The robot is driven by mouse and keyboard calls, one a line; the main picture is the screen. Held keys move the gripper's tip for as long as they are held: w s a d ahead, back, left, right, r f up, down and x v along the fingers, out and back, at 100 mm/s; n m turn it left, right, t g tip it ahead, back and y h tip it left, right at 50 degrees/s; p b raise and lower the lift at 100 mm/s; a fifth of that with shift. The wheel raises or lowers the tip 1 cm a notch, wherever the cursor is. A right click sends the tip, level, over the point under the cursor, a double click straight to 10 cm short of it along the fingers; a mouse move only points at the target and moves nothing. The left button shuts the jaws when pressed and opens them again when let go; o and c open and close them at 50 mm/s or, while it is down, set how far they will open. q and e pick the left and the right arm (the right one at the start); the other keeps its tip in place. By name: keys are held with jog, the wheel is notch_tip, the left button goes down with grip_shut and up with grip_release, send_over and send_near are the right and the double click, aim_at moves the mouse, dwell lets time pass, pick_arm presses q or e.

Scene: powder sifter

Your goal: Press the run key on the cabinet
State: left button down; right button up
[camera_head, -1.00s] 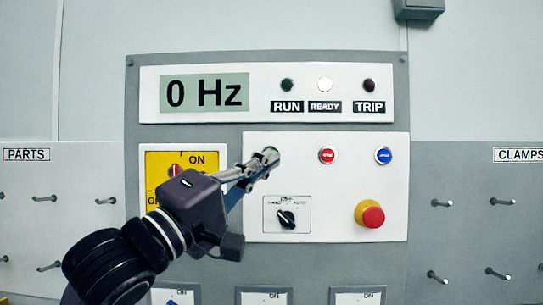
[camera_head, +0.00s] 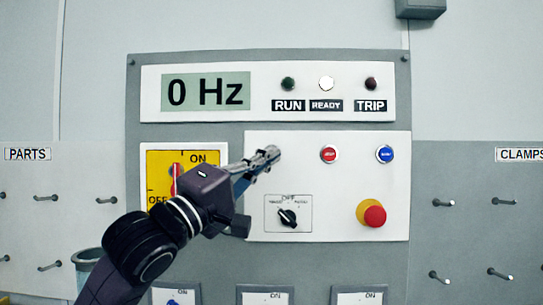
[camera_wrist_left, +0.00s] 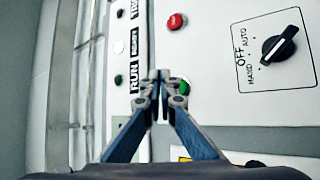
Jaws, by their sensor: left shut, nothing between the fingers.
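The cabinet's white control panel (camera_head: 340,190) faces me. The green run key (camera_wrist_left: 185,87) shows in the left wrist view, just right of my fingertips and partly covered by them. In the head view the key is hidden behind the fingers. My left gripper (camera_head: 271,153) is shut and empty, its tips at the panel's upper left; it also shows in the left wrist view (camera_wrist_left: 158,77). I cannot tell whether the tips touch the key. The display (camera_head: 206,92) reads 0 Hz. The RUN lamp (camera_head: 289,84) is dark green, the READY lamp (camera_head: 326,83) bright white. My right gripper is out of view.
A red button (camera_head: 328,154) and a blue button (camera_head: 385,154) sit right of my fingertips. Below are a black selector (camera_head: 288,217) and a red emergency stop (camera_head: 374,215). A yellow isolator (camera_head: 158,170) with a red handle lies left. Pegs line both side boards.

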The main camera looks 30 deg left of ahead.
pick_arm(q)
jog(key=shift+w+a, duration=0.3)
jog(key=shift+w, duration=0.2)
jog(key=shift+w+a, duration=0.3)
jog(key=shift+w, duration=0.2)
jog(key=shift+w+a, duration=0.1)
dwell(0.7)
jog(key=shift+w+a, duration=0.1)
jog(key=shift+w, duration=0.15)
jog(key=shift+w+a+p, duration=0.25)
jog(key=shift+w+p, duration=0.1)
jog(key=shift+p, duration=0.05)
dwell(0.8)
jog(key=shift+s, duration=0.1)
jog(key=shift+s+d, duration=0.4)
jog(key=shift+s, duration=0.2)
jog(key=shift+d, duration=0.1)
